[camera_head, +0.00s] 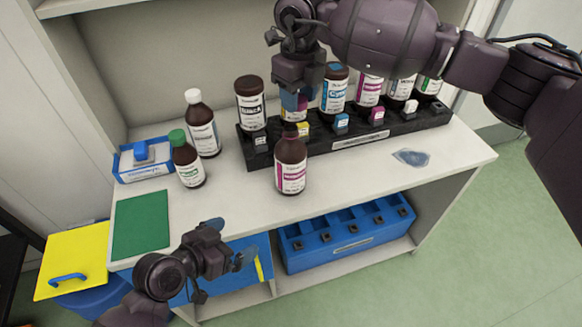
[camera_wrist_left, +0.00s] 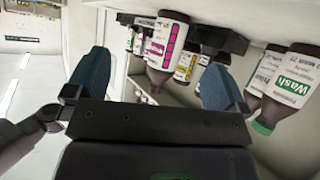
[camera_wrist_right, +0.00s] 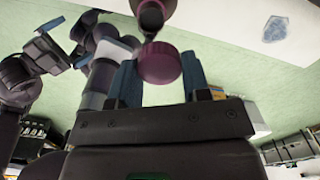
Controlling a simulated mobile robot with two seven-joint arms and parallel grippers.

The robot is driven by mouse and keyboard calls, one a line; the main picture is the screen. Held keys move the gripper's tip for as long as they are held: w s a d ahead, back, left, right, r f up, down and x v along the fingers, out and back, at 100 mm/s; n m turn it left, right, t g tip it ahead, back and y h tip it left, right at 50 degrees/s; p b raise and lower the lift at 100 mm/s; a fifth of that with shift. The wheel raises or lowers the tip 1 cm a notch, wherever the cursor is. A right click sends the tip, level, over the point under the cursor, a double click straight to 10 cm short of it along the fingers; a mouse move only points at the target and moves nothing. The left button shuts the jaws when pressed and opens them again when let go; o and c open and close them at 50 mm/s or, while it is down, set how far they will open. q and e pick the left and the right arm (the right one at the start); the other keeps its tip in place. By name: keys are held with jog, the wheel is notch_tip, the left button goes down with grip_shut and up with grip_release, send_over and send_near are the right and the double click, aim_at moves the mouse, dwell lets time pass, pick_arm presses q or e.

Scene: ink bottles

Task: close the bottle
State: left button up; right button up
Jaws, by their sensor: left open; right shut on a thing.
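A brown bottle with a magenta label (camera_head: 290,168) stands upright on the counter in front of the rack, its dark neck showing no cap. It also shows in the left wrist view (camera_wrist_left: 165,42), where the picture is upside down. My right gripper (camera_head: 294,100) is above this bottle. In the right wrist view, it is shut on a magenta cap (camera_wrist_right: 158,63), close to the dark bottle neck (camera_wrist_right: 150,16). Whether cap and neck touch, I cannot tell. My left gripper (camera_head: 231,241) is open and empty, low in front of the counter edge.
A black rack (camera_head: 410,123) with several ink bottles stands behind. A green-capped bottle (camera_head: 187,160) and white-capped bottle (camera_head: 202,125) stand left, near a blue tray (camera_head: 144,173) and green mat (camera_head: 141,224). A bluish spot (camera_head: 411,158) lies right. Blue bins (camera_head: 350,262) sit below.

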pick_arm(q)
jog(key=w+d+r+m+t+h, duration=0.1)
jog(key=w+d+r+t+h, duration=0.15)
jog(key=w+d, duration=0.2)
pick_arm(e)
jog(key=shift+w+a+r+m, duration=0.1)
jog(key=shift+a+r+m, duration=0.15)
jog(key=shift+a+m, duration=0.35)
jog(key=shift+a+r+m, duration=0.1)
jog(key=shift+m, duration=0.3)
pick_arm(q)
jog(key=t, duration=0.2)
send_near(289, 156)
notch_tip(289, 156, down, 4)
jog(key=w+a, duration=0.1)
jog(key=w, duration=0.1)
jog(key=shift+s+a+r+n+h, duration=0.15)
jog(key=shift+n+h, duration=0.15)
jog(key=shift+h, duration=0.05)
jog(key=x, duration=1.2)
jog(key=shift+r, duration=0.1)
jog(key=shift+c, duration=0.3)
jog(key=c, duration=1)
jog(key=shift+c, duration=0.2)
pick_arm(e)
jog(key=shift+f, duration=2.45)
